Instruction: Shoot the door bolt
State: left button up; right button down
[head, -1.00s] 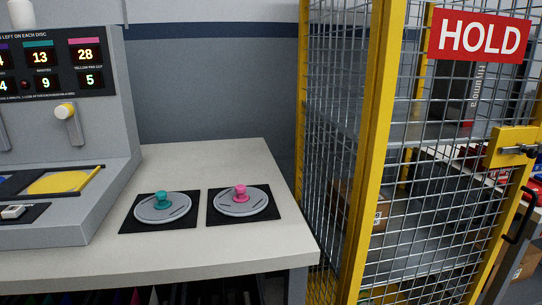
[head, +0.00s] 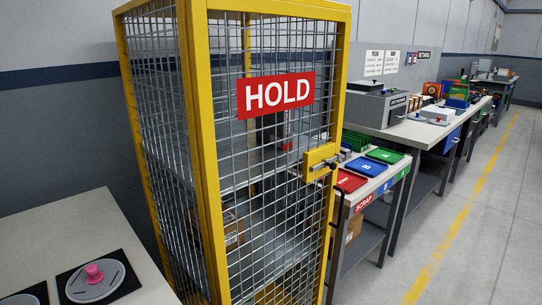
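A tall yellow-framed wire-mesh cage (head: 202,130) stands left of centre in the head view. Its front door carries a red HOLD sign (head: 276,95). The door bolt (head: 326,165), a small dark metal piece, sits on a yellow plate (head: 313,161) at the door's right edge. A black pull handle (head: 340,208) hangs below it. The bolt is too small here to tell how far it is thrown. Neither of my grippers is in view.
A pale bench (head: 60,235) with a pink-knobbed disc (head: 94,274) is at the lower left. A table (head: 352,197) with red, blue and green trays stands right of the cage, and more benches run behind it. The floor (head: 480,200) at the right is clear.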

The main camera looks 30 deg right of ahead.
aim_at(333, 165)
jog(key=z, duration=1.35)
